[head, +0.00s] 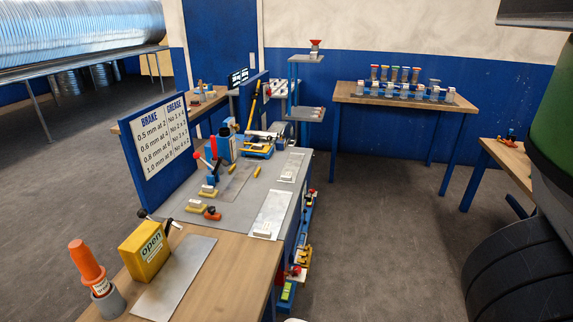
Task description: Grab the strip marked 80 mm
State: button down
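Several flat metal strips lie on the long workbench (235,270) in the head view. A long grey strip (172,278) lies on the bare wood at the front. A brighter strip (271,208) with a small pale block at its near end lies by the right edge of the grey mat (165,212). Another bright strip (291,166) lies farther back along that edge. A dull strip (237,182) lies mid-mat, beside the blue and red tools. I cannot read 80 mm on any of them. My gripper is not in view.
A yellow box marked open (145,250) and an orange-capped bottle (88,268) stand front left. A blue sign board (160,142) rises at the bench's left edge. A back table (400,100) holds several capped jars. Floor right of the bench (375,230) is clear.

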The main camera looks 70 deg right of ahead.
aim_at(289, 174)
jog(key=z, duration=1.65)
jog(key=i+l+u, duration=0.1)
jog(key=i+l, duration=0.15)
jog(key=l, duration=0.15)
